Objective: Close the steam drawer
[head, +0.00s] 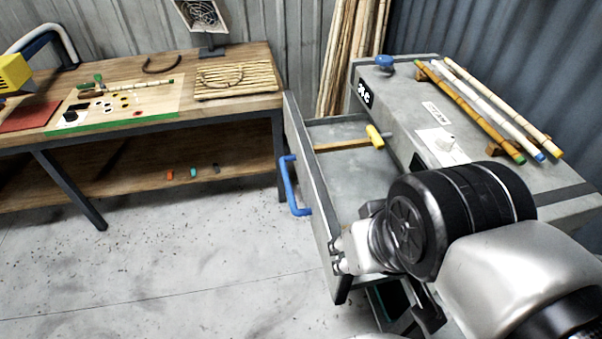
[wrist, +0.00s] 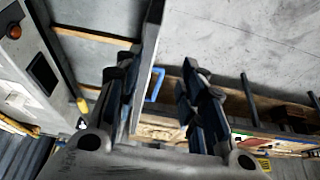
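The steam drawer (head: 352,172) is pulled out to the left of the grey steam cabinet (head: 478,188). Its tall front panel (head: 310,170) carries a blue handle (head: 292,187) on the outer face. My wrist covers the drawer's near end in the head view, and the fingers are mostly hidden there. In the wrist view my gripper (wrist: 158,90) is open. The panel's edge and the blue handle (wrist: 155,85) show in the gap between the fingers. I cannot tell whether a finger touches the panel.
A wooden workbench (head: 228,117) with tools and a woven mat stands at the left. Bamboo poles (head: 350,55) lean on the back wall. Several rods lie on top of the cabinet. The speckled floor (head: 180,255) left of the drawer is clear.

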